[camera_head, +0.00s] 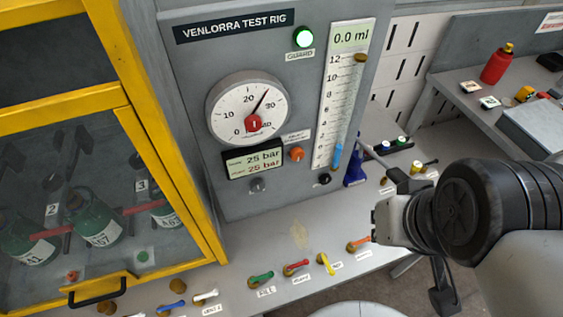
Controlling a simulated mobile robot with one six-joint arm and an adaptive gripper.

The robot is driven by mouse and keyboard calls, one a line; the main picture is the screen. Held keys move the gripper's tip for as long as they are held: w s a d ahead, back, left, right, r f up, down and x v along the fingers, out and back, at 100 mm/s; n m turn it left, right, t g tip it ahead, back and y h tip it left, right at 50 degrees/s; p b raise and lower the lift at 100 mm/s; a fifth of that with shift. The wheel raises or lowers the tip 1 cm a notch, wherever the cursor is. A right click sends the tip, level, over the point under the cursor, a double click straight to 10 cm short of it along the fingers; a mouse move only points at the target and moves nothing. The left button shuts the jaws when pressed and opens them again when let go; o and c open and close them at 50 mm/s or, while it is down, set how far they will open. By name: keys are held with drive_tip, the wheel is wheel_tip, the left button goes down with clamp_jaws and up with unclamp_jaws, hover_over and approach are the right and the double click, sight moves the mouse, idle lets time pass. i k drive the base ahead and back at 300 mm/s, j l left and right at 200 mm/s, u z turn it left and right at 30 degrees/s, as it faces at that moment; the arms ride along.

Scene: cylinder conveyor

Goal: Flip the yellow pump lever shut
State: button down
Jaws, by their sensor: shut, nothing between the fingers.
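The yellow lever (326,264) stands in the row of small levers on the grey bench, at the lower middle of the picture. Its handle slants up to the left, more upright than the green and red levers beside it. The small label by it is too blurred to read. My gripper (379,221) is shut and empty, right of the yellow lever and higher in the picture, with a clear gap between them. It overlaps the area just right of the orange lever (358,246); whether it touches that lever cannot be told. My wrist hides the bench behind it.
A green lever (262,278) and a red lever (296,267) stand close left of the yellow one. The grey rig panel (295,85) with a gauge (247,108) rises behind. A yellow-framed cabinet (155,150) stands left. A side bench (450,95) holds a red bottle (496,63).

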sight(332, 272)
drive_tip(key=k+l+u, duration=0.1)
drive_tip(key=k+u, duration=0.15)
drive_tip(key=k+l+u, duration=0.1)
drive_tip(key=u, duration=0.15)
drive_tip(key=k+l+u, duration=0.25)
drive_tip(key=i+l, duration=0.05)
drive_tip(key=i, duration=0.05)
